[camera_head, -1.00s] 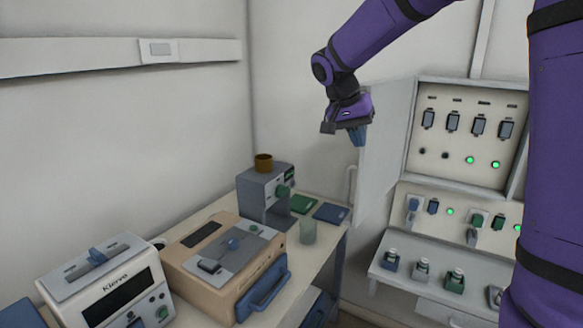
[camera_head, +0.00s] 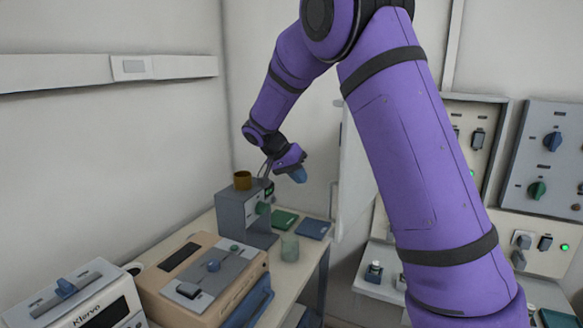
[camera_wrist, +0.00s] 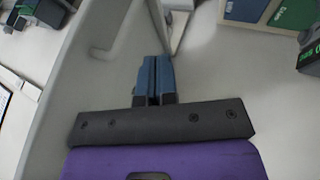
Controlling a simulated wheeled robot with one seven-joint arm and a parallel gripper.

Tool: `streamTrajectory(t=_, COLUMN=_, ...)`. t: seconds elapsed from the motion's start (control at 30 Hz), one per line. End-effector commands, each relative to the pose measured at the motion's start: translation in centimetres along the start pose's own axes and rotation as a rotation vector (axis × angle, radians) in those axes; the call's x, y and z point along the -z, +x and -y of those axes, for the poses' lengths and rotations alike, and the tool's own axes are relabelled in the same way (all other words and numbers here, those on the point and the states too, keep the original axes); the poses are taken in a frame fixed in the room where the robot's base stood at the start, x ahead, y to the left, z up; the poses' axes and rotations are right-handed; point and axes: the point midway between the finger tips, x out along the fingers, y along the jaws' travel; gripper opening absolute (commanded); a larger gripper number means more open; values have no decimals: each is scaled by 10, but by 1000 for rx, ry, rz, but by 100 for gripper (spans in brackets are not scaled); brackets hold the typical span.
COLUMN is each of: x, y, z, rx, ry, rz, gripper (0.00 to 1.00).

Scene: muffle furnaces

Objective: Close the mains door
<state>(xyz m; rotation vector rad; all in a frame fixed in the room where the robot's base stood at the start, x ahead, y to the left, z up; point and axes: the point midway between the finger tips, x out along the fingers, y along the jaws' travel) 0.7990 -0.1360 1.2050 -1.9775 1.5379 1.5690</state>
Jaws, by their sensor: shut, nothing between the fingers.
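The mains door (camera_head: 354,165) is a pale panel in the head view. It stands swung open, out from the left side of the cream mains cabinet (camera_head: 479,140). In the wrist view the closed fingers (camera_wrist: 153,78) point at a pale surface near a pale bar. I cannot tell whether they touch anything.
A grey device (camera_head: 240,213) with a brown cup (camera_head: 242,180) on it stands just below left of my gripper. A green pad (camera_head: 284,220), a blue pad (camera_head: 312,229) and a greenish beaker (camera_head: 290,247) lie nearby. A grey-blue control panel (camera_head: 552,150) is at right.

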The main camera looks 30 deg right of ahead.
Motion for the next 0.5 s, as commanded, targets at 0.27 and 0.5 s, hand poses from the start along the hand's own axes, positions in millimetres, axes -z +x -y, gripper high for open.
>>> streamTrajectory(t=0.27, x=0, y=41, z=-13, rx=0, ry=1, rz=1, gripper=0)
streamTrajectory(t=0.5, x=0, y=52, z=-32, rx=1, ry=0, rz=1, gripper=0)
